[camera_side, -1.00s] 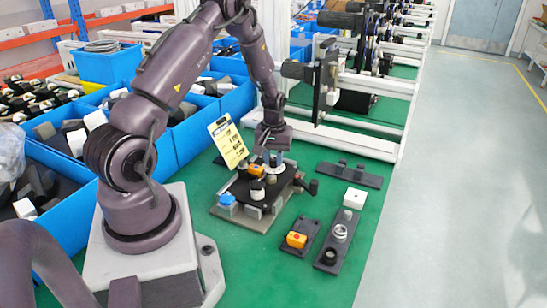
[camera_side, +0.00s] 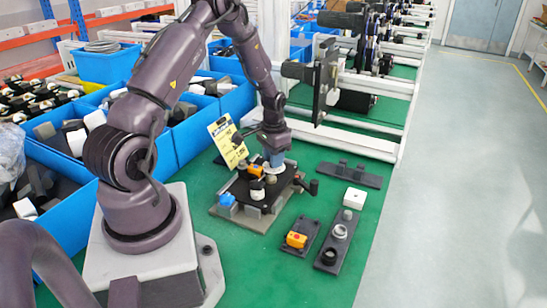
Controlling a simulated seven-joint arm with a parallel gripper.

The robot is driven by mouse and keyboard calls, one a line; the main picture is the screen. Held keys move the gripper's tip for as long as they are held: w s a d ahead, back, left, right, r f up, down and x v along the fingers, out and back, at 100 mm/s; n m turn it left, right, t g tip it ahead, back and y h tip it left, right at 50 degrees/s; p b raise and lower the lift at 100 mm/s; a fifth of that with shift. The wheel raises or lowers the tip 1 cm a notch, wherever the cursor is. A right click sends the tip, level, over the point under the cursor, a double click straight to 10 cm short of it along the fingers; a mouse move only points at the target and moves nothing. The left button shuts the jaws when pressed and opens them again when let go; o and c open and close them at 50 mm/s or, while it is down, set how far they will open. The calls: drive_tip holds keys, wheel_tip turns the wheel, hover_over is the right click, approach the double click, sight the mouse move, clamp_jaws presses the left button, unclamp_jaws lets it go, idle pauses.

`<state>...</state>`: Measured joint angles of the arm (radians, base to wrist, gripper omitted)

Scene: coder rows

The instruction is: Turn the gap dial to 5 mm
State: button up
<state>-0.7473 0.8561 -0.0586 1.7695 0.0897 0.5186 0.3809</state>
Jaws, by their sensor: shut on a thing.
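A fixture with a black top plate (camera_side: 283,186) sits on a grey base on the green bench. My gripper (camera_side: 275,159) points down at the back right of this plate, shut on what appears to be the gap dial (camera_side: 277,168), a small pale round part. The fingers and wrist hide most of the dial, and its marks are too small to read.
On the fixture are an orange block (camera_side: 257,170), a blue block (camera_side: 226,199) and a white-and-black knob (camera_side: 257,189). A black crank handle (camera_side: 313,187) sticks out right. Dark plates with small parts lie right; blue bins (camera_side: 203,133) stand left.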

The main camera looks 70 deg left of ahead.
drive_tip(key=shift+m, duration=0.4)
drive_tip(key=o, duration=0.9)
wheel_tip(320, 180, up, 13)
idle(0.5)
